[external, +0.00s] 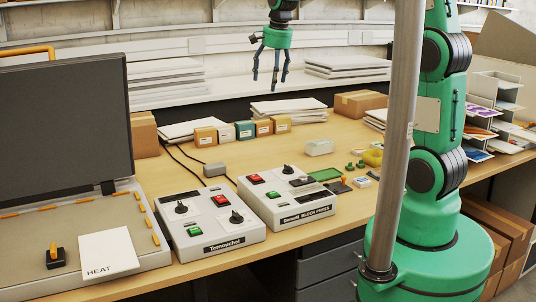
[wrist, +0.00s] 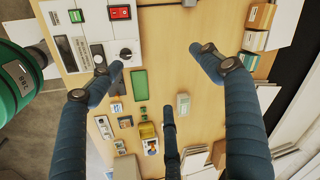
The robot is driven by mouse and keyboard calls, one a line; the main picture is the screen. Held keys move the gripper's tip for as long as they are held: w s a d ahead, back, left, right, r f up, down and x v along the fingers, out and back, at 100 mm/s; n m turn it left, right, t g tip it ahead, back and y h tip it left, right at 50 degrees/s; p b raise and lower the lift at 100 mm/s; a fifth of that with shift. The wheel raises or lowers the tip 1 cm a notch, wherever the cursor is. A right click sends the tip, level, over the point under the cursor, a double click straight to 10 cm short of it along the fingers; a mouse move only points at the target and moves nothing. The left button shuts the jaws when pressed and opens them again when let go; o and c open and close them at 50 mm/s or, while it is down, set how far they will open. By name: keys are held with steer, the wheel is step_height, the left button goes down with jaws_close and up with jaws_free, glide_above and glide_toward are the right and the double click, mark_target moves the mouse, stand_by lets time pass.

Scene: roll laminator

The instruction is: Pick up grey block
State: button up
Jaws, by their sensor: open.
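A small grey block (external: 214,169) lies on the wooden table behind the control boxes, next to black cables. A grey piece at the top edge of the wrist view (wrist: 188,3) appears to be the same block, mostly cut off. A paler, whitish-grey box (external: 319,147) lies farther right on the table; it also shows near the middle of the wrist view (wrist: 183,104). My gripper (external: 269,80) hangs high above the back of the table, fingers pointing down, spread and empty. In the wrist view its blue fingers (wrist: 157,60) are wide apart with bare table between them.
Two control boxes (external: 209,226) (external: 286,199) stand at the front, beside a laminator with a raised dark lid (external: 70,125). Small cartons (external: 244,130) and paper stacks (external: 288,107) line the back. A green mat (external: 325,175) and small items lie right. A grey pole (external: 398,140) stands in front.

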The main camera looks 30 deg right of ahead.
steer(key=w+a+f+m+g+p, duration=0.15)
steer(key=w+a+f+m, duration=0.25)
steer(key=w+a+f, duration=0.55)
steer(key=m+g+p, duration=0.1)
steer(key=m+p, duration=0.1)
steer(key=m, duration=0.2)
glide_above(215, 165)
step_height(215, 165, down, 16)
steer(key=shift+s+a+r, duration=0.1)
steer(key=shift+s+r, duration=0.05)
steer(key=shift+f, duration=4.3)
steer(key=shift+f, duration=0.1)
steer(key=shift+f, duration=2.5)
